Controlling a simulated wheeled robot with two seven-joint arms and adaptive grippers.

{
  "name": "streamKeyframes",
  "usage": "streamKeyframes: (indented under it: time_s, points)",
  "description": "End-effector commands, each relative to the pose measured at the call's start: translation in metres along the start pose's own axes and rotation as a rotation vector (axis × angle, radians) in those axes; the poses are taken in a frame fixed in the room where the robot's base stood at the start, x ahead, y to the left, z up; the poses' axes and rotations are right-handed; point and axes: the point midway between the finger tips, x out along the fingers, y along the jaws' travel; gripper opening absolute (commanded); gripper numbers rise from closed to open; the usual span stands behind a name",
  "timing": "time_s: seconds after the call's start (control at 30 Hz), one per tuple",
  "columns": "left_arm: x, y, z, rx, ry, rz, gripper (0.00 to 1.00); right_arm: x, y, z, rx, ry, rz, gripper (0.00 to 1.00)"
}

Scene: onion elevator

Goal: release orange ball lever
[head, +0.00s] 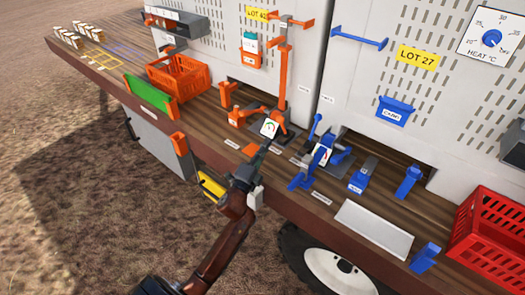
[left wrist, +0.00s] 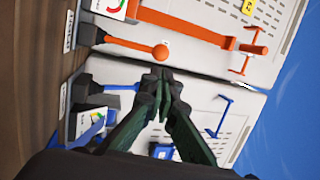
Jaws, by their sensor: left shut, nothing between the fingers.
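The orange ball lever (left wrist: 160,52) shows in the left wrist view as an orange rod ending in a round ball, coming from a dark mount at the upper left. My left gripper (left wrist: 162,78) is shut and empty, with its tips just below the ball in that picture; a small gap shows between them. In the head view my left gripper (head: 265,147) is over the deck, beside the orange post's gauge (head: 269,128). There I cannot pick out the ball, which may be hidden behind gauge or gripper. My right gripper is not in view.
An orange post (head: 282,80) stands behind the gauge. Blue levers and a blue-framed gauge (head: 322,152) stand close on the right. An orange crate (head: 180,78) is at the left, a red crate (head: 490,235) at the far right. A white tray (head: 374,228) lies near the front edge.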

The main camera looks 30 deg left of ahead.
Motion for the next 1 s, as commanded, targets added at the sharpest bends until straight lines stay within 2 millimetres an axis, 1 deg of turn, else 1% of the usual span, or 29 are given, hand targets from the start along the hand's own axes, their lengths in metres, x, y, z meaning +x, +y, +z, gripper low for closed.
streamKeyframes:
  time_s: [0.03,0.2,0.3,0.4,0.5,0.6,1.0]
  points:
    - [0.013,-0.002,0.0,0.001,0.0,-0.002,0.0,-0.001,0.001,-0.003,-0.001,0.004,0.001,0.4]
    - [0.046,-0.002,0.001,0.0,-0.001,-0.002,0.0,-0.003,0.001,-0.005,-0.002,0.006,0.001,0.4]
    - [0.062,-0.001,0.001,-0.001,-0.002,-0.001,0.0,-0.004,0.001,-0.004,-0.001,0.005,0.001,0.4]
    - [0.074,-0.001,0.001,0.001,-0.002,0.0,0.0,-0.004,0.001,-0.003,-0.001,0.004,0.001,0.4]
    - [0.081,-0.001,0.001,0.0,-0.002,0.0,0.0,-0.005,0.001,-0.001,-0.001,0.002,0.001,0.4]
    - [0.085,0.0,0.002,0.0,-0.002,0.001,0.0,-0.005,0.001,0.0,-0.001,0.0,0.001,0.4]
    - [0.085,-0.001,0.002,0.001,-0.002,0.002,0.0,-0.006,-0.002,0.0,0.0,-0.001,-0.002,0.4]
